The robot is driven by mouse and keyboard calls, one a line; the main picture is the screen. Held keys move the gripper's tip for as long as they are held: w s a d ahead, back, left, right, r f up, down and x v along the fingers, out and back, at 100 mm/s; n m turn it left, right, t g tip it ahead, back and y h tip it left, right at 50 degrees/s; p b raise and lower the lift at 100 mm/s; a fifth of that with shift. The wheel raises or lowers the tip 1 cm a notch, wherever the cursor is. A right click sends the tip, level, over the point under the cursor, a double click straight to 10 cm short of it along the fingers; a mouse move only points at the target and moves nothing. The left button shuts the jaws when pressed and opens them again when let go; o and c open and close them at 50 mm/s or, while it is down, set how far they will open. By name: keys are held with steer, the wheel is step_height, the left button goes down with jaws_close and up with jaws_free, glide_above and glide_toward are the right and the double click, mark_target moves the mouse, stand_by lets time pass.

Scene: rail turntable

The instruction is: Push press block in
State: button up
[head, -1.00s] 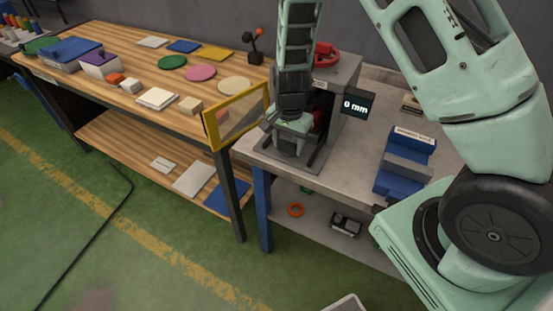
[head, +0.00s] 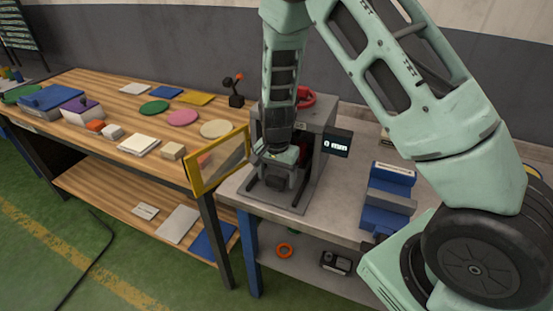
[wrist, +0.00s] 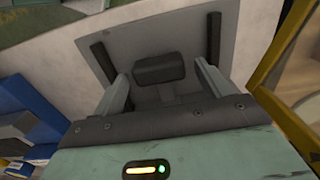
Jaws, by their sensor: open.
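The press (head: 316,150) is a grey housing with a red part on top, standing on the grey bench. Its small display (head: 336,143) reads 0 mm. A dark, rounded press block (wrist: 158,68) sits over the press's grey base plate in the wrist view. My gripper (wrist: 161,74) is open, with one pale finger on each side of the block's near end. I cannot tell whether the fingers touch it. In the head view my gripper (head: 279,165) is low at the press front, and my wrist hides part of the opening.
A yellow-framed clear guard (head: 217,162) stands swung out left of the press, close to my wrist. A blue and grey vise-like block (head: 388,198) sits to the right on the bench. The wooden table (head: 120,100) at left holds coloured discs and plates.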

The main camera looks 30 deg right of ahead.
step_height(320, 180, up, 17)
steer(key=b, duration=0.1)
steer(key=shift+b, duration=0.35)
stand_by(0.3)
